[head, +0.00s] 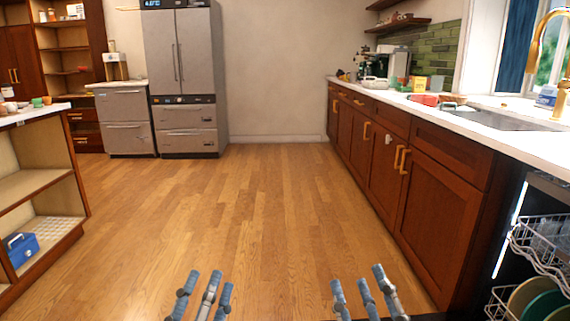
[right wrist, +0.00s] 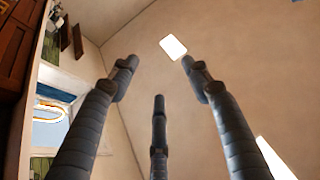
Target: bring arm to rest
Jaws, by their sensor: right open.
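My left gripper (head: 203,295) shows at the bottom of the head view, left of the middle, with its grey-blue fingers pointing up and nothing seen between them. I cannot tell how far its fingers are apart. My right gripper (head: 362,295) shows at the bottom right of the middle, level with the left one. In the right wrist view its fingers (right wrist: 157,85) are spread open and empty, with ceiling and wall behind them. Both grippers are over the wooden floor, apart from each other.
An open dishwasher rack (head: 540,245) with plates stands at the lower right, beside the brown cabinets (head: 440,200) under the white counter (head: 500,138). A shelf island (head: 45,190) with a blue box (head: 22,249) is at the left. The wooden floor (head: 260,200) between is clear up to the fridge (head: 182,55).

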